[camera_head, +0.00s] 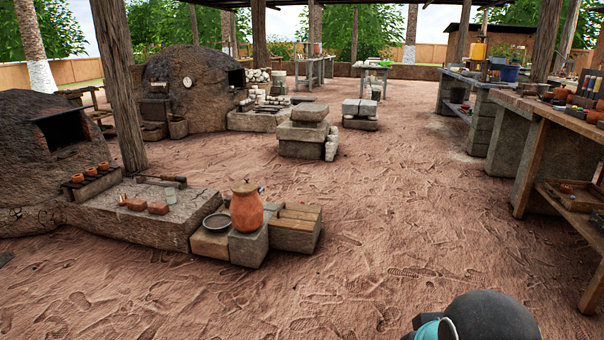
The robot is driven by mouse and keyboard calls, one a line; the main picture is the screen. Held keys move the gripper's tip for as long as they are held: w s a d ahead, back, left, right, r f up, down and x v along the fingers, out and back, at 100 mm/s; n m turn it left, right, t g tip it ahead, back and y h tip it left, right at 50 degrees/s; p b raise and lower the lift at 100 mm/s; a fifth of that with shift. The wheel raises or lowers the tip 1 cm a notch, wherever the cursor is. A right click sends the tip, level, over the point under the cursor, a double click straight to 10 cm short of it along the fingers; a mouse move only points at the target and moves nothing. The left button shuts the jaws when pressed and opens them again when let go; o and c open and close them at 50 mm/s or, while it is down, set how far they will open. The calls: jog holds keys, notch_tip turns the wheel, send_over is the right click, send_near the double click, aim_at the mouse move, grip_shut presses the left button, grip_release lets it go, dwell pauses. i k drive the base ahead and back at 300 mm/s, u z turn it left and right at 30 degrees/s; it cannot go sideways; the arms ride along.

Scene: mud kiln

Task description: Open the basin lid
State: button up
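A tall orange-brown clay jar (246,209) stands upright on a stone block at the left of centre. A clay lid (244,186) with a small knob sits on its mouth, and it looks shut. A shallow grey basin (216,222) is on the block just left of the jar, with no lid visible on it. I cannot tell which vessel the named basin is. A dark rounded part with a teal band at the bottom right edge looks like part of my arm. My gripper is not in view.
A low stone hearth (150,208) with bricks and a long-handled tool adjoins the jar blocks. Mud kilns (190,88) and a wooden post (118,85) stand left. Workbenches (560,120) line the right. The sandy floor (400,220) between is clear.

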aim_at(294, 216)
jog(key=i, duration=1.9)
jog(key=u, duration=0.35)
jog(key=i, duration=1.8)
jog(key=u, duration=0.3)
